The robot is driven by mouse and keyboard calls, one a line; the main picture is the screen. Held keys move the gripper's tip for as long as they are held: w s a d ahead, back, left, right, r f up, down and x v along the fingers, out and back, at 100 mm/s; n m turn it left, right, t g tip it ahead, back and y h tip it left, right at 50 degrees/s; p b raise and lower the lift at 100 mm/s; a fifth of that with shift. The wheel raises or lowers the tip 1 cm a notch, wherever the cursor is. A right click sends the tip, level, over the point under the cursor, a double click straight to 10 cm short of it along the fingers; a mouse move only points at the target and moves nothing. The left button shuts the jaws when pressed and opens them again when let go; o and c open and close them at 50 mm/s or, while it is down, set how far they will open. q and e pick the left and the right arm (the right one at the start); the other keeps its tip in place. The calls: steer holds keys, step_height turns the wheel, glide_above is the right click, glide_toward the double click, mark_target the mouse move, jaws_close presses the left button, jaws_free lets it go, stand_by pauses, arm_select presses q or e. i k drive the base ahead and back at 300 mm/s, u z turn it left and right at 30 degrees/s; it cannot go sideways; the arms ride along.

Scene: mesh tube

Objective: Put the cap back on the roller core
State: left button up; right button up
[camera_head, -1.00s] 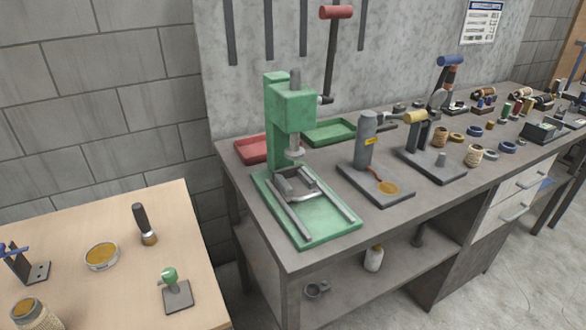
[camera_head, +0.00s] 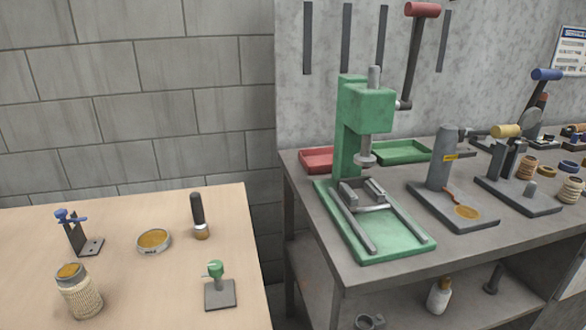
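On the light wooden table at the left stands a beige mesh-wrapped cylinder (camera_head: 80,297), which looks like the roller core. It is upright, with a tan round top inside a dark rim. I cannot tell whether that top is a cap. A shallow round grey tin (camera_head: 153,240) with a tan surface lies behind it to the right, apart from it. No separate thing is clearly the cap. Neither of my grippers is in view.
The wooden table (camera_head: 225,200) also bears a blue-topped stand (camera_head: 75,233), a black-handled tool (camera_head: 199,216) and a green-knobbed stand (camera_head: 218,286). A grey bench (camera_head: 300,185) with a green press (camera_head: 362,110) stands to the right, across a gap.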

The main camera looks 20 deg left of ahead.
mark_target(75, 283)
steer(key=k, duration=1.1)
steer(key=u, duration=0.25)
steer(key=i, duration=0.55)
steer(key=u, duration=1)
steer(key=i, duration=0.3)
steer(key=u, duration=0.2)
